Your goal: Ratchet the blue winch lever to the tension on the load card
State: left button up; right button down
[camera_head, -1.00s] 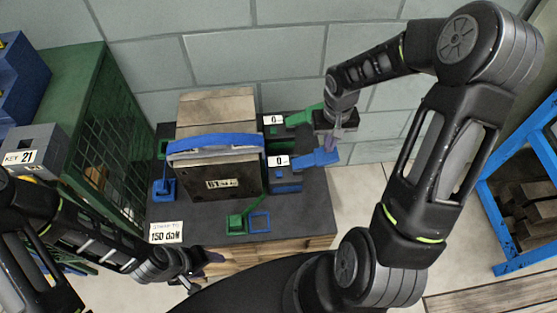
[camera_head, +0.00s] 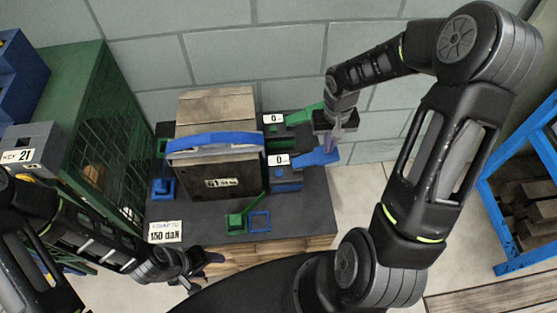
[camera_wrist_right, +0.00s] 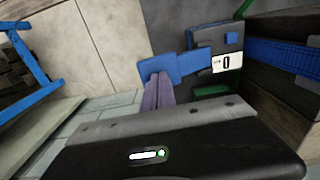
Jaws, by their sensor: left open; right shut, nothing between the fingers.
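The blue winch (camera_head: 285,175) stands at the right of the pallet, its display reading 0. Its blue lever (camera_head: 320,157) sticks out to the right; it also shows in the right wrist view (camera_wrist_right: 172,68). My right gripper (camera_head: 332,146) is shut and empty. Its fingertips (camera_wrist_right: 154,80) are at the lever's outer end; I cannot tell whether they touch. The load card (camera_head: 166,232) lies at the pallet's front left and reads 130 or 150 daN, too blurred to be sure. My left gripper (camera_head: 205,268) is open in front of the pallet, away from the winches.
A blue strap (camera_head: 215,142) crosses the mould block (camera_head: 222,180). A green winch with lever (camera_head: 300,116) stands behind the blue one, also reading 0. A green cabinet (camera_head: 75,100) stands left, a blue rack (camera_head: 510,200) right. Floor is clear between pallet and rack.

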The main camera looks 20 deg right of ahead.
aim_at(327, 156)
jog(key=shift+f+b, duration=2.1)
jog(key=shift+f, duration=0.5)
jog(key=shift+r+p, duration=2.25)
jog(key=shift+r, duration=0.75)
notch_tip(327, 156, down, 6)
jog(key=b, duration=0.5)
jog(key=shift+f+b, duration=0.2)
jog(key=shift+b, duration=0.1)
jog(key=shift+r+p, duration=2.4)
jog(key=shift+r, duration=0.75)
